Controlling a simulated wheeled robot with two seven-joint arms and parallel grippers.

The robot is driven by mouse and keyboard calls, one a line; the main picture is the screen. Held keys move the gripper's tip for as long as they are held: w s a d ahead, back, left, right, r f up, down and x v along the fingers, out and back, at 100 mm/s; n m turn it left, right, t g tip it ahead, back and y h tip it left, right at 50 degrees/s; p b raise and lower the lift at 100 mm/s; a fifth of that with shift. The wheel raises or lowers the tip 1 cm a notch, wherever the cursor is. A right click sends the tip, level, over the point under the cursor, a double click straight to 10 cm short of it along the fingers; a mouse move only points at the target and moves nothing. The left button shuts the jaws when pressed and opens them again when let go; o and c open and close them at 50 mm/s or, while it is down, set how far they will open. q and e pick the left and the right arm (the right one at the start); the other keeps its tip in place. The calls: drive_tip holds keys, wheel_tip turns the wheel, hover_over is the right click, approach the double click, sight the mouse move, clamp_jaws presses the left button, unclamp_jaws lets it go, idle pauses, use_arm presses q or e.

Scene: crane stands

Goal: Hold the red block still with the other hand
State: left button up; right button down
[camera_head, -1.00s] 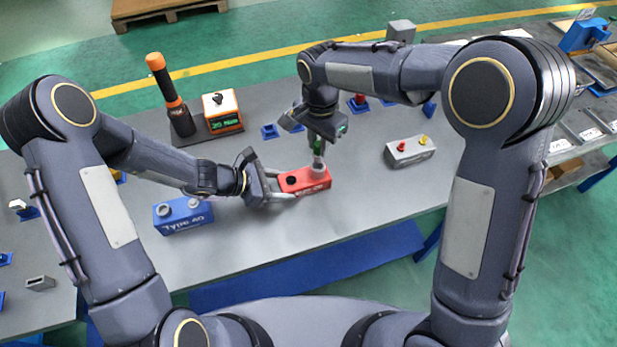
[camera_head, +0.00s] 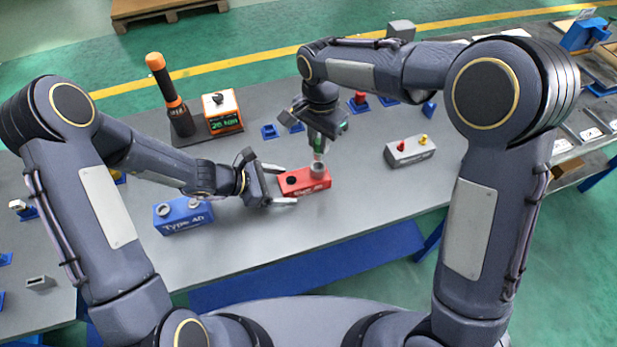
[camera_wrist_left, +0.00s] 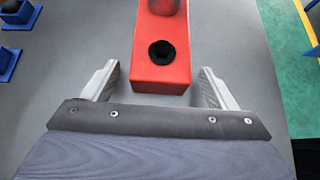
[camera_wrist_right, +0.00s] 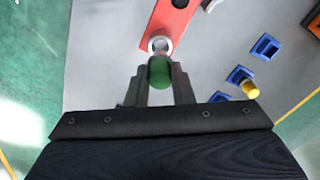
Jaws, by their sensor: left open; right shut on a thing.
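My left gripper (camera_head: 279,185) is open at the block's left end. In the left wrist view the block (camera_wrist_left: 160,72) end sits between the fingertips, with a gap on each side. My right gripper (camera_wrist_right: 158,76) is shut on a green-handled piece (camera_wrist_right: 159,72) above the grey fitting. The piece's lower end meets the fitting in the picture; contact is hard to tell.
A blue block (camera_head: 183,215) stands left of my left gripper. A grey block (camera_head: 410,151) with red and yellow knobs stands to the right. A display box (camera_head: 222,111) and an orange-black tool (camera_head: 168,92) stand behind. Bare table lies in front of the red block.

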use_arm(q)
drive_tip(key=v, duration=1.1)
drive_tip(key=shift+s+a+r, duration=0.1)
drive_tip(key=shift+a+r, duration=0.1)
drive_tip(key=shift+a, duration=0.15)
drive_tip(key=shift+s, duration=0.1)
use_arm(e)
drive_tip(key=shift+s, duration=0.1)
